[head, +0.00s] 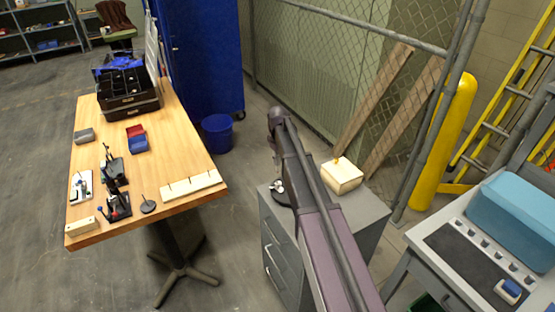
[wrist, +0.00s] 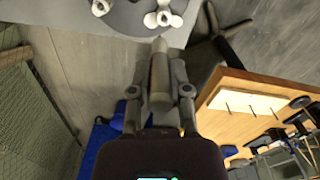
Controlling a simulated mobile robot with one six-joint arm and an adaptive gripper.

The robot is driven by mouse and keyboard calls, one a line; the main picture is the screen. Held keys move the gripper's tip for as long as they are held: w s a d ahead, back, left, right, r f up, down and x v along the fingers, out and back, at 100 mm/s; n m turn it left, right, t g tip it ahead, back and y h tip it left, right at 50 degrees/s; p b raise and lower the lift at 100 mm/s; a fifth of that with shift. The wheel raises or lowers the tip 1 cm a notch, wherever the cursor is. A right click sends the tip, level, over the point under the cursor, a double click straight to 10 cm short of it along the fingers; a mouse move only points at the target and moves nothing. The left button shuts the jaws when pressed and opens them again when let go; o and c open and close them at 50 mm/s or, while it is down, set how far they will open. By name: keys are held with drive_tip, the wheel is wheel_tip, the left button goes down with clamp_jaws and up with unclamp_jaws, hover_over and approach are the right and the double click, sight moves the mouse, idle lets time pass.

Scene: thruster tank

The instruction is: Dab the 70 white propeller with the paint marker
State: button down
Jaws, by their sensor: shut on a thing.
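In the wrist view my gripper (wrist: 160,92) is shut on a grey-beige cylinder, the paint marker (wrist: 159,72), whose narrow end points toward the grey cabinet top. A white propeller (wrist: 163,14) is just beyond the marker's end, with a small gap between them in the picture. A second white propeller (wrist: 100,7) is to its left, cut by the frame edge. A dark round piece (wrist: 135,18) lies between them. I cannot read a 70 on either.
The grey drawer cabinet (head: 372,215) also bears a cream block (head: 342,178). A wooden table (head: 178,118) with trays and tools stands left. A workbench with a teal case (head: 515,212) stands right. A chain-link fence (head: 345,70) and yellow post (head: 445,140) are behind.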

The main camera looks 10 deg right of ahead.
sight(278, 170)
drive_tip(key=shift+f+b, duration=1.6)
drive_tip(key=shift+f, duration=0.2)
drive_tip(key=shift+f, duration=0.15)
drive_tip(key=shift+f+b, duration=0.45)
drive_tip(key=shift+b, duration=0.25)
idle(2.9)
drive_tip(key=shift+r, duration=0.1)
drive_tip(key=shift+r+p, duration=2.4)
drive_tip(key=shift+p, duration=0.15)
